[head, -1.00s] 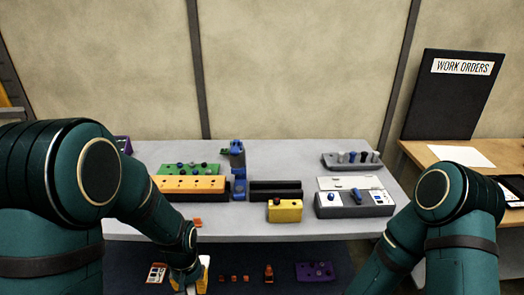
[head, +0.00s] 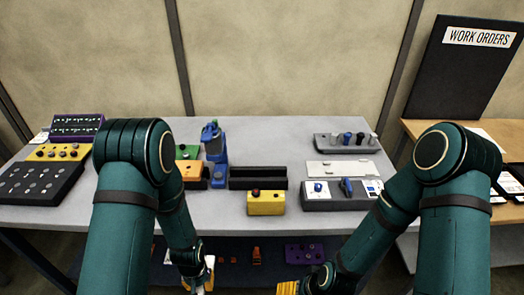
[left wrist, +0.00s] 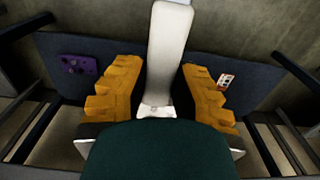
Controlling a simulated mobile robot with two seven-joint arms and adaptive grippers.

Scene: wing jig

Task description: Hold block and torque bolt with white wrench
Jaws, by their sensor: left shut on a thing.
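My left gripper (head: 199,284) is low at the table's front edge, at the bottom of the head view. In the left wrist view its orange fingers (left wrist: 162,92) are shut on the white wrench (left wrist: 170,48), whose long handle points up the picture. An orange block (head: 192,170) on the table is partly hidden by my left arm. I cannot tell which bolt is meant.
A black panel (head: 40,182) is at left. A lower shelf holds a purple plate (head: 304,253).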

